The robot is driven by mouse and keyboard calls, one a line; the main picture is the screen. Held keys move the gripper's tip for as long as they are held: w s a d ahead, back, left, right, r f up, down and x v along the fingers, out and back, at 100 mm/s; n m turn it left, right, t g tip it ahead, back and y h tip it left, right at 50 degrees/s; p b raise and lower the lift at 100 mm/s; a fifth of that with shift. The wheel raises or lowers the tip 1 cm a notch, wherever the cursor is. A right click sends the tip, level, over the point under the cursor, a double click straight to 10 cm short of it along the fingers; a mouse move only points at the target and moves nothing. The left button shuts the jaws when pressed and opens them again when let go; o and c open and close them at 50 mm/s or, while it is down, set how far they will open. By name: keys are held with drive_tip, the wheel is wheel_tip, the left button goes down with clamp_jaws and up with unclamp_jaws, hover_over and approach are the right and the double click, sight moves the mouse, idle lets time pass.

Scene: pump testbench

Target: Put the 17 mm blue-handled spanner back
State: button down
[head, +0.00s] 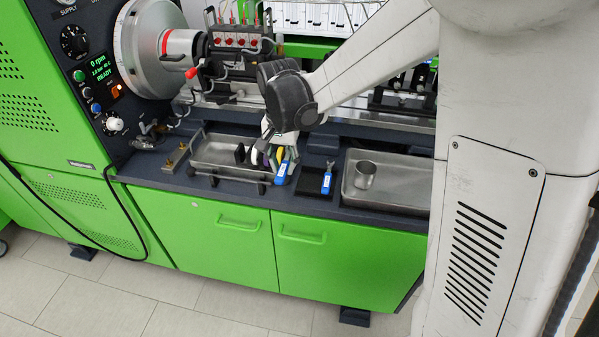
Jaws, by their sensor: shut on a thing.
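A blue-handled spanner (281,173) with a white label shows just below my gripper (277,153), at the right end of the small rail and rack on the bench. My gripper points down there and is shut on this spanner, though its fingertips are partly hidden. A second blue-handled tool (327,181) lies on a black mat (312,191) to the right, apart from my gripper. The size marks on both handles are too small to read. Yellow, green and purple parts (268,153) show close around my fingers; I cannot tell how they touch.
A shallow metal tray (218,146) lies behind the rack's rail (228,178). A second metal tray (395,193) on the right holds a metal cup (365,174). Brass fittings (176,157) stand at the left. The pump assembly (240,50) rises behind. The bench's front edge is clear.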

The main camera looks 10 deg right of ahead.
drive_tip(key=w+d+f, duration=0.4)
drive_tip(key=d, duration=0.1)
drive_tip(key=w+d+f, duration=0.1)
drive_tip(key=w+d, duration=0.1)
drive_tip(key=shift+d+f, duration=0.4)
drive_tip(key=shift+f+p, duration=0.3)
drive_tip(key=shift+f, duration=1.8)
drive_tip(key=shift+f+b, duration=0.45)
drive_tip(key=shift+b, duration=0.15)
drive_tip(key=c, duration=1.6)
unclamp_jaws()
drive_tip(key=shift+o, duration=0.2)
drive_tip(key=shift+r, duration=0.1)
